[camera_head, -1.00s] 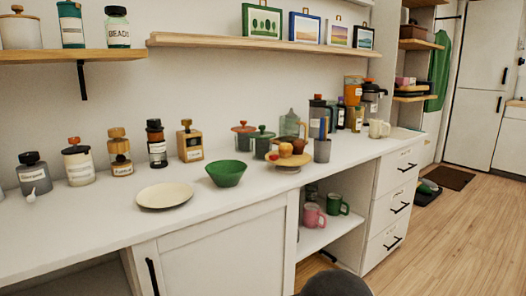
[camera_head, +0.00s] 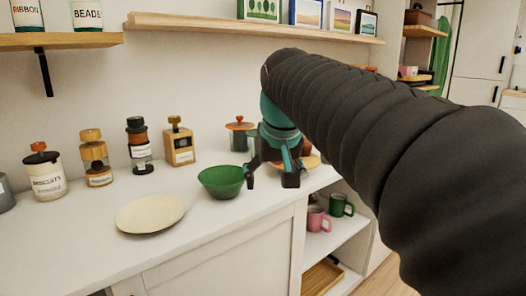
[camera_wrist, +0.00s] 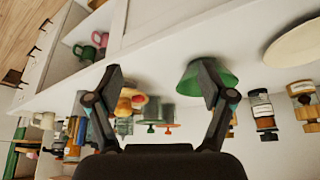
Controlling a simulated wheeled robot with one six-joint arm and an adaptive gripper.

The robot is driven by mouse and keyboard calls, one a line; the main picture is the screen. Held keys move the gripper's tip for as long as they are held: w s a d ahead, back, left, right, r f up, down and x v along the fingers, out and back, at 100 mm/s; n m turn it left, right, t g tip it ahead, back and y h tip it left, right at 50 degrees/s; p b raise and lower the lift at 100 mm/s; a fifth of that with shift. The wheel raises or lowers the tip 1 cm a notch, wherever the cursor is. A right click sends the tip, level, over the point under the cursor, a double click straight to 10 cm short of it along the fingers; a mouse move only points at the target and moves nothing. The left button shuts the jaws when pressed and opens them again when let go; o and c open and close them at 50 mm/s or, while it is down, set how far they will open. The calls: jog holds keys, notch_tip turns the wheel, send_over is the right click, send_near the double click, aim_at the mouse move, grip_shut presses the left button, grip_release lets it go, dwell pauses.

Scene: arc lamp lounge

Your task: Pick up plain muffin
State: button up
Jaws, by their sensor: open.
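My gripper (camera_head: 271,179) is open and empty over the counter, just right of the green bowl (camera_head: 221,181). In the wrist view, which is upside down, its two fingers (camera_wrist: 160,80) are spread wide. A low wooden stand (camera_wrist: 133,91) with small rounded food items shows between the fingers, nearer the left one. A tan-brown item (camera_wrist: 124,106) on it looks like the plain muffin, but it is small and partly hidden by the left finger. A reddish item (camera_wrist: 140,99) lies beside it. In the head view my gripper and arm hide most of the stand (camera_head: 313,161).
A cream plate (camera_head: 150,214) lies left of the bowl. Several jars, including a biscuits jar (camera_head: 46,173), line the wall. Lidded pots (camera_wrist: 160,112) stand behind the stand. A wall shelf (camera_head: 250,27) runs above. Pink (camera_head: 318,219) and green mugs (camera_head: 341,205) sit in the open shelf below.

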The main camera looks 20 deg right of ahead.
jog(key=w+d+r+m+g+h, duration=0.1)
jog(key=w+d+r+m, duration=0.1)
jog(key=w+d+r, duration=0.5)
jog(key=w+d+r+m, duration=0.1)
jog(key=w+d+r, duration=0.4)
jog(key=w, duration=0.5)
jog(key=x, duration=0.9)
jog(key=shift+s+d+f, duration=0.2)
jog(key=shift+d+f, duration=0.2)
jog(key=f, duration=0.2)
jog(key=w+f+b, duration=0.1)
jog(key=f, duration=0.1)
jog(key=shift+a+f, duration=0.15)
jog(key=shift+f, duration=0.1)
jog(key=shift+w+f+b, duration=0.2)
jog(key=shift+f+b, duration=0.1)
jog(key=shift+f, duration=0.05)
jog(key=c, duration=1.2)
